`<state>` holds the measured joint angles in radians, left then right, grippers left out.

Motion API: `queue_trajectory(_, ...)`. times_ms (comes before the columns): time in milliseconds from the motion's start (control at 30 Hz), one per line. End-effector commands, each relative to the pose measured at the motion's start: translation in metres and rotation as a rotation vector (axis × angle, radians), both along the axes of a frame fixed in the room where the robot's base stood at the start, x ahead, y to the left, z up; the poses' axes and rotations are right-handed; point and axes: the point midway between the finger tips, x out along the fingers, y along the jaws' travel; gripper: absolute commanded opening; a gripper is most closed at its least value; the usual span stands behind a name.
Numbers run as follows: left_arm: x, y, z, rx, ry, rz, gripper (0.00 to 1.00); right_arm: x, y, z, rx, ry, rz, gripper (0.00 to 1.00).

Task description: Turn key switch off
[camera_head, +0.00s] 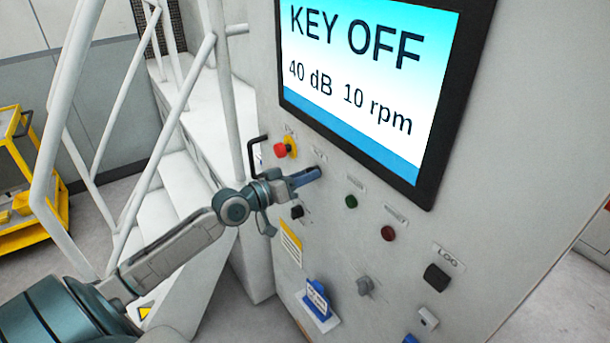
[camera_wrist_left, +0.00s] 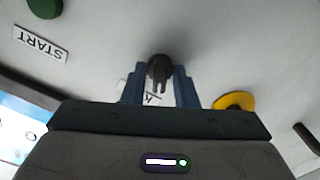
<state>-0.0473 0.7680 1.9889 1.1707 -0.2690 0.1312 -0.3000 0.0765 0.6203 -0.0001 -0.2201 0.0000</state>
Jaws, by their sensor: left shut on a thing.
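The key switch (camera_wrist_left: 159,72) is a dark round knob on the grey panel, seen in the left wrist view between my fingers. My left gripper (camera_wrist_left: 160,88) is shut on it, one blue finger on each side. In the head view my left gripper (camera_head: 312,174) reaches the panel from the left and hides the switch. The screen (camera_head: 352,75) above reads "KEY OFF", "40 dB" and "10 rpm". My right gripper is in neither view.
A red emergency knob on a yellow base (camera_head: 286,149) sits just up and left of my gripper. A green button (camera_head: 351,201), a red button (camera_head: 388,233) and a black handle (camera_head: 257,150) are nearby. White stair railings (camera_head: 150,110) stand left, near my arm.

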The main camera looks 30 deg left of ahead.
Motion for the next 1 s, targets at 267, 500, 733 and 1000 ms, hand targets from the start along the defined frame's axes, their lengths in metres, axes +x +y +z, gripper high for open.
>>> queue_trajectory(267, 0.0000, 0.0000, 0.0003, -0.044, 0.017, 0.000, 0.03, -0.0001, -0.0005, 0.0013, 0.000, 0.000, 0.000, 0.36)
queue_trajectory(500, 0.0000, 0.0000, 0.0002, -0.047, 0.018, 0.000, 0.03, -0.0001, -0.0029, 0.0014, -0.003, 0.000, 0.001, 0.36)
queue_trajectory(733, 0.0000, 0.0000, 0.0001, -0.046, 0.018, 0.000, 0.35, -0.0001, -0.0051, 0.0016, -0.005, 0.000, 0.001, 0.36)
queue_trajectory(1000, -0.0012, 0.0006, 0.0000, -0.043, 0.018, 0.000, 0.35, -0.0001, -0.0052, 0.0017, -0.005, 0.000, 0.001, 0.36)
